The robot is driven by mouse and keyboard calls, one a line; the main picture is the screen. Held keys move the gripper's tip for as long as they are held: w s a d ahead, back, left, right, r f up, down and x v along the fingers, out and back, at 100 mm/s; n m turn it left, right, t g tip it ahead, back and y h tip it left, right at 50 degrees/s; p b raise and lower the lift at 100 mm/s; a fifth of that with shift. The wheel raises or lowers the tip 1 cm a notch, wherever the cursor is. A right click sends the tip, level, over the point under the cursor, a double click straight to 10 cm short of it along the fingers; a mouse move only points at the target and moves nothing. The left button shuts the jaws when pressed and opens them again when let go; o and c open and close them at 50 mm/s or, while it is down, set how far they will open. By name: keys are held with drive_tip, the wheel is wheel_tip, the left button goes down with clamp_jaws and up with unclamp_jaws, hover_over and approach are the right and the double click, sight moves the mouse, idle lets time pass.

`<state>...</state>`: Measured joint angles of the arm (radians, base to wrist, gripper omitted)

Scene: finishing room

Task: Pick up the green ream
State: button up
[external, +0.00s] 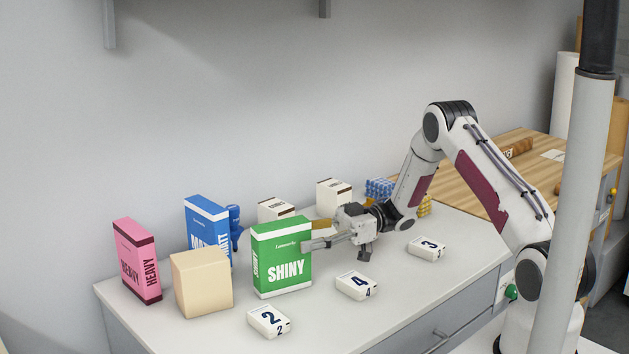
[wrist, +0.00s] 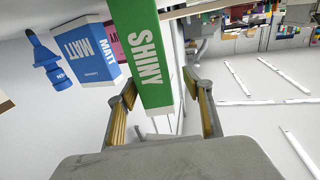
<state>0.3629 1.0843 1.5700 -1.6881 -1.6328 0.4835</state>
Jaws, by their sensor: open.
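The green ream (external: 282,258), marked SHINY, stands upright on the grey table in the external view. My gripper (external: 314,237) is open at the ream's right side, with the near finger's tip overlapping the ream's right edge in the picture. In the wrist view the green ream (wrist: 142,50) shows in the space between and beyond the two spread fingers (wrist: 160,92). A gap shows beside the right finger; I cannot tell whether either finger touches the ream. The far finger is partly hidden in the external view.
A blue MATT ream (external: 207,222) and a blue bottle (external: 235,222) stand behind left. A beige block (external: 201,281) and pink HEAVY ream (external: 138,262) stand left. White blocks numbered 2 (external: 268,321), 4 (external: 356,285) and 3 (external: 427,246) lie in front. White boxes (external: 333,193) stand behind.

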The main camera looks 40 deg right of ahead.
sight(281, 240)
drive_tip(key=shift+a, duration=0.1)
drive_tip(key=shift+w+x, duration=0.15)
drive_tip(key=shift+x, duration=1.1)
drive_tip(key=shift+w+x, duration=0.2)
drive_tip(key=shift+x, duration=1.05)
drive_tip(key=shift+r, duration=0.1)
clamp_jaws()
